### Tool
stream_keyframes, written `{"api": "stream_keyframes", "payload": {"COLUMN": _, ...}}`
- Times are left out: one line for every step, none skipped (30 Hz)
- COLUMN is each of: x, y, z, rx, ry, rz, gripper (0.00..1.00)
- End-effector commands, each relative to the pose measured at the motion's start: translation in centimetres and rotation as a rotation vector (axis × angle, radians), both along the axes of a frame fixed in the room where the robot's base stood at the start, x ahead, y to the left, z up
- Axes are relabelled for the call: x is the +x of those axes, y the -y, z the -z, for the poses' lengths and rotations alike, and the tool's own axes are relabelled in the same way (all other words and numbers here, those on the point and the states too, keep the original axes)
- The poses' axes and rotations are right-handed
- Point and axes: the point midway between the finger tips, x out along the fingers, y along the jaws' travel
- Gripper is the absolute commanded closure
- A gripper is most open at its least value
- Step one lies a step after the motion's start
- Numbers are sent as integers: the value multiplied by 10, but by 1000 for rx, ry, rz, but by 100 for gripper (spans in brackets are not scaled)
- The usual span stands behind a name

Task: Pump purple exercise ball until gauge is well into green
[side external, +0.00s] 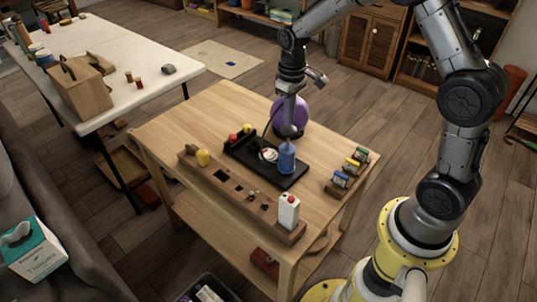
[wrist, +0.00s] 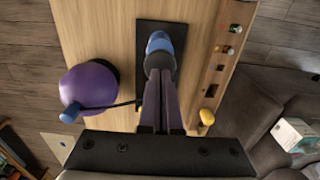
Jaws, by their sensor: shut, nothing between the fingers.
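The purple exercise ball (side external: 290,112) sits at the back of the wooden table; it also shows at the left of the wrist view (wrist: 92,84). A black pump base (side external: 290,178) lies in front of it and carries a blue pump cylinder (side external: 287,160) and a round pale gauge (side external: 268,155). The gauge is too small to read. A dark hose (wrist: 105,107) runs to the ball, with a blue piece (wrist: 70,112) beside it.
A long wooden block (side external: 228,188) with holes runs along the table's front, holding a yellow piece (side external: 203,157) and a white bottle (side external: 289,210). Small coloured jars (side external: 349,168) stand at the right. Bare tabletop (side external: 195,125) lies at the left.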

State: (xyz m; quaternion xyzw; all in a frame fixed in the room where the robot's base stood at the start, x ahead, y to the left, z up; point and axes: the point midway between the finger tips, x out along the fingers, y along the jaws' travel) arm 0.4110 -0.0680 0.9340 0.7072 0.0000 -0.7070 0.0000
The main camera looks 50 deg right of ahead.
Motion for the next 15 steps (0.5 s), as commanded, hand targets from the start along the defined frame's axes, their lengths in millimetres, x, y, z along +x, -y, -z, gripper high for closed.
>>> {"api": "stream_keyframes", "payload": {"x": 0, "y": 0, "z": 0, "rx": 0, "ry": 0, "rz": 0, "gripper": 100}}
{"api": "stream_keyframes", "payload": {"x": 0, "y": 0, "z": 0, "rx": 0, "ry": 0, "rz": 0, "gripper": 100}}
{"api": "stream_keyframes", "payload": {"x": 0, "y": 0, "z": 0, "rx": 0, "ry": 0, "rz": 0, "gripper": 100}}
{"api": "stream_keyframes", "payload": {"x": 0, "y": 0, "z": 1, "rx": 0, "ry": 0, "rz": 0, "gripper": 100}}
{"api": "stream_keyframes", "payload": {"x": 0, "y": 0, "z": 1, "rx": 0, "ry": -1, "rz": 0, "gripper": 100}}
{"api": "stream_keyframes", "payload": {"x": 0, "y": 0, "z": 3, "rx": 0, "ry": -1, "rz": 0, "gripper": 100}}
{"api": "stream_keyframes", "payload": {"x": 0, "y": 0, "z": 4, "rx": 0, "ry": -2, "rz": 0, "gripper": 100}}
{"api": "stream_keyframes", "payload": {"x": 0, "y": 0, "z": 6, "rx": 0, "ry": -3, "rz": 0, "gripper": 100}}
{"api": "stream_keyframes", "payload": {"x": 0, "y": 0, "z": 8, "rx": 1, "ry": -3, "rz": 0, "gripper": 100}}
{"api": "stream_keyframes", "payload": {"x": 0, "y": 0, "z": 10, "rx": 0, "ry": -3, "rz": 0, "gripper": 100}}
{"api": "stream_keyframes", "payload": {"x": 0, "y": 0, "z": 12, "rx": 0, "ry": -2, "rz": 0, "gripper": 100}}
{"api": "stream_keyframes", "payload": {"x": 0, "y": 0, "z": 14, "rx": 0, "ry": -2, "rz": 0, "gripper": 100}}
{"api": "stream_keyframes", "payload": {"x": 0, "y": 0, "z": 15, "rx": 0, "ry": -2, "rz": 0, "gripper": 100}}
{"api": "stream_keyframes", "payload": {"x": 0, "y": 0, "z": 17, "rx": 0, "ry": -2, "rz": 0, "gripper": 100}}
{"api": "stream_keyframes", "payload": {"x": 0, "y": 0, "z": 19, "rx": 0, "ry": -2, "rz": 0, "gripper": 100}}
